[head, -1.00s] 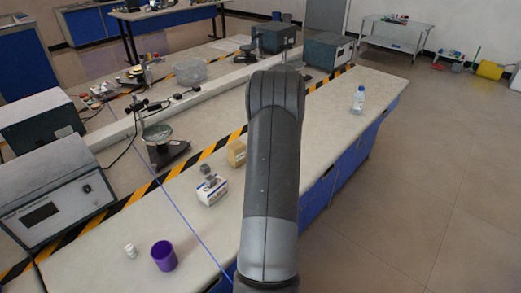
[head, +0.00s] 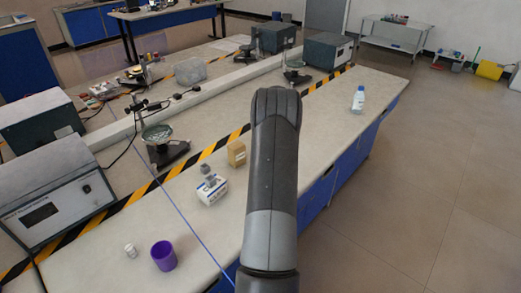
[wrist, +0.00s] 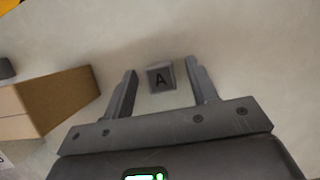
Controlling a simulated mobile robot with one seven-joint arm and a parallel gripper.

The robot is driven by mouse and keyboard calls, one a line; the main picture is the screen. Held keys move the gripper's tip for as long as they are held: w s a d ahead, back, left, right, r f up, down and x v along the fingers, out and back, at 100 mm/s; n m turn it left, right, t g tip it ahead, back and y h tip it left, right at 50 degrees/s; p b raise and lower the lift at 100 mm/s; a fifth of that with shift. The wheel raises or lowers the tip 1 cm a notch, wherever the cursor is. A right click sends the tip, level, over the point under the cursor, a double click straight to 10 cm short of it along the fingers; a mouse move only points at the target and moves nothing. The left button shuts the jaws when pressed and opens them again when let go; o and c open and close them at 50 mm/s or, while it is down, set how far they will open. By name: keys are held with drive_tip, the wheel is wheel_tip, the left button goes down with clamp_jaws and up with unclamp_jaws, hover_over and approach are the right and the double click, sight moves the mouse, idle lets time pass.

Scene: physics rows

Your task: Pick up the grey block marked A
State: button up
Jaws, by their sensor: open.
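The grey block marked A (wrist: 161,78) lies on the pale bench top in the wrist view, its A face towards the camera. My gripper (wrist: 161,68) is open, with one finger on each side of the block in the picture and a gap showing at both sides. I cannot tell how far the fingertips are above the bench. In the head view my own arm hides the gripper and block A.
A brown box (head: 236,153) stands left of my arm; it also shows in the wrist view (wrist: 60,98). Beside it is a white carton (head: 212,190) with small grey blocks (head: 208,181).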

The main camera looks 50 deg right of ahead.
drive_tip(key=c, duration=1)
drive_tip(key=shift+c, duration=0.2)
drive_tip(key=shift+r, duration=0.15)
